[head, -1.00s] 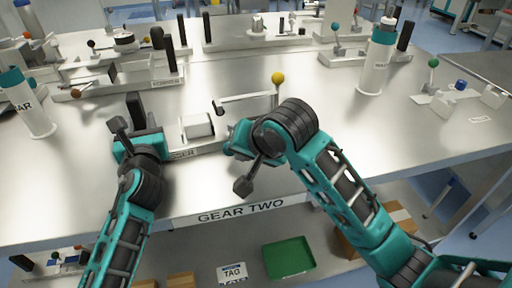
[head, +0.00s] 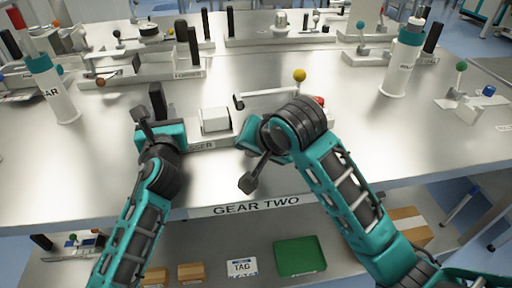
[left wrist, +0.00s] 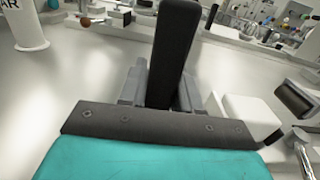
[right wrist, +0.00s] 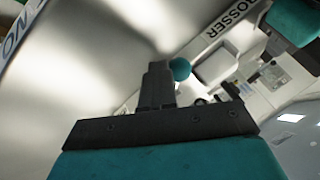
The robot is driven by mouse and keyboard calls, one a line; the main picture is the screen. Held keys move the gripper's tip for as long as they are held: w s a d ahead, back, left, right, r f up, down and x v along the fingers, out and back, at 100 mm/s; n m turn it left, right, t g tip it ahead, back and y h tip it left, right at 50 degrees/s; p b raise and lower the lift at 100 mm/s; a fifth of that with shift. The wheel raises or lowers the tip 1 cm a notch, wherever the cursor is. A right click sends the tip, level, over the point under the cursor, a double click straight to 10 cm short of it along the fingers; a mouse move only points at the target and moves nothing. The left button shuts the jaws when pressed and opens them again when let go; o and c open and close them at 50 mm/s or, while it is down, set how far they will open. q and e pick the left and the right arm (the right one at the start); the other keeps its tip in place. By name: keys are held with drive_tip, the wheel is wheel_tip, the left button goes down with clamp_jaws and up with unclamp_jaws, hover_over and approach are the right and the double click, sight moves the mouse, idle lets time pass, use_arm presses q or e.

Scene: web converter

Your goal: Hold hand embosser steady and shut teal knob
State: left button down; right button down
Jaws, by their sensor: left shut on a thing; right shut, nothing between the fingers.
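The hand embosser (head: 215,119) is a pale, low device with a white block, near the table's front edge. Its label is partly covered by my arms. At its left end stands a black upright handle (left wrist: 175,50); my left gripper (head: 158,122) is shut on it. A teal knob (right wrist: 180,68) shows in the right wrist view, close beside the fingertips of my right gripper (right wrist: 157,82). My right gripper is shut and empty, low at the embosser's front; whether it touches the knob I cannot tell. In the head view my right arm hides the teal knob.
A lever with a yellow knob (head: 300,75) and a red knob (head: 319,100) are just behind my right wrist. White cylinders with teal bands stand left (head: 55,90) and right (head: 402,62). Other devices line the back. The table's front left is bare.

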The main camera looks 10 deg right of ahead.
use_arm(q)
drive_tip(key=shift+s+d+f, duration=0.1)
drive_tip(key=shift+d+f, duration=0.1)
drive_tip(key=shift+f, duration=0.45)
use_arm(e)
drive_tip(key=shift+s+a+f, duration=0.1)
drive_tip(key=shift+s, duration=0.3)
use_arm(q)
drive_tip(key=shift+a, duration=0.1)
use_arm(e)
drive_tip(key=s+d, duration=0.2)
drive_tip(key=shift+d+f, duration=0.3)
drive_tip(key=shift+f, duration=0.05)
drive_tip(key=a+v, duration=0.1)
drive_tip(key=v, duration=0.9)
drive_tip(key=shift+s, duration=0.2)
use_arm(q)
drive_tip(key=shift+r+p, duration=0.3)
drive_tip(key=shift+p, duration=0.3)
use_arm(e)
drive_tip(key=shift+r, duration=0.6)
use_arm(q)
drive_tip(key=c, duration=1.1)
unclamp_jaws()
drive_tip(key=o, duration=0.4)
drive_tip(key=shift+r, duration=0.3)
use_arm(e)
drive_tip(key=shift+w, duration=0.1)
